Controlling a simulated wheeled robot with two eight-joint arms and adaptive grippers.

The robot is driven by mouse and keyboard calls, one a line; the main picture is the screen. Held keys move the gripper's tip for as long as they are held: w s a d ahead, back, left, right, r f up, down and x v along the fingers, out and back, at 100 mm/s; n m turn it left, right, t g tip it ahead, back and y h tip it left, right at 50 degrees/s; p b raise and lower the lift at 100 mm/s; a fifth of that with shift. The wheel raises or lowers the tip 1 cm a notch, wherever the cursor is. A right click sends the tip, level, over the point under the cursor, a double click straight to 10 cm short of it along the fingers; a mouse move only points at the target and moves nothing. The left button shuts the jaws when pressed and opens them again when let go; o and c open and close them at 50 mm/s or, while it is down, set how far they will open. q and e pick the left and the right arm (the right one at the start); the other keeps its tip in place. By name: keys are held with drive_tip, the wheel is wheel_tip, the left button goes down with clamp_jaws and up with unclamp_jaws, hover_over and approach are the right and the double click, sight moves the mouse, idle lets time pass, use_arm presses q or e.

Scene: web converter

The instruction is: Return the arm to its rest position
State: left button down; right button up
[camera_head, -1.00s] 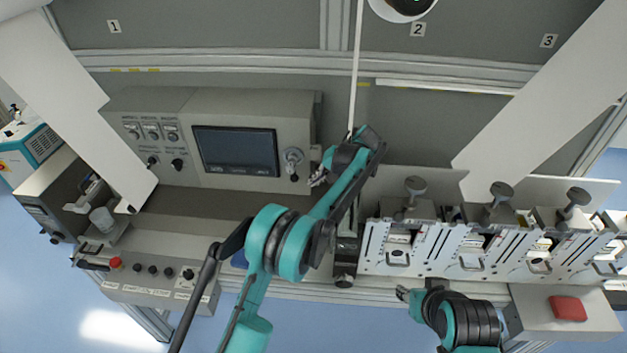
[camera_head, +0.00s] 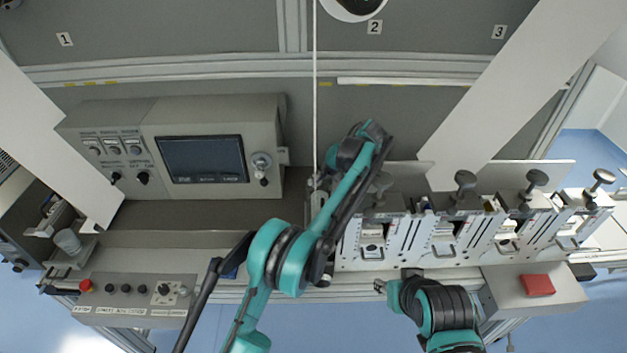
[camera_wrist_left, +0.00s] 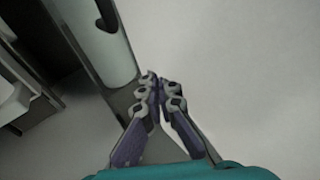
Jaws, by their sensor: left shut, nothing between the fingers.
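My left arm (camera_head: 345,200) comes in from the lower left in the head view, a teal and black arm bent at the elbow. Its wrist is raised over the machine, between the control panel and the row of clamp units. My right arm (camera_head: 435,310) shows low at the right, in front of the clamp units.
The control panel with a screen (camera_head: 203,160) and knobs stands at left. The row of clamp units (camera_head: 440,235) with black knobs lies at right. A box with a red button (camera_head: 537,286) sits front right. A thin white vertical rod (camera_head: 315,90) is close to my left wrist.

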use_arm(q)
drive_tip(key=shift+a+r, duration=0.15)
drive_tip(key=shift+a, duration=0.15)
drive_tip(key=s+a+r+t+h+b, duration=0.2)
drive_tip(key=s+a+r+h+b, duration=0.15)
drive_tip(key=s+a+b, duration=0.85)
drive_tip(key=s+a+f+t+h+b, duration=0.1)
drive_tip(key=s+a+f, duration=0.1)
drive_tip(key=s+f, duration=0.3)
drive_tip(key=s+a+f+t+h+b, duration=0.1)
drive_tip(key=s+f, duration=0.5)
drive_tip(key=s, duration=0.6)
drive_tip(key=s+a+f+t+h+b, duration=0.1)
drive_tip(key=s+a+f, duration=0.3)
drive_tip(key=s, duration=0.4)
drive_tip(key=shift+s+a+f+n+b, duration=0.2)
drive_tip(key=shift+f+n+b, duration=0.1)
drive_tip(key=shift+f+b, duration=0.4)
drive_tip(key=shift+h, duration=0.25)
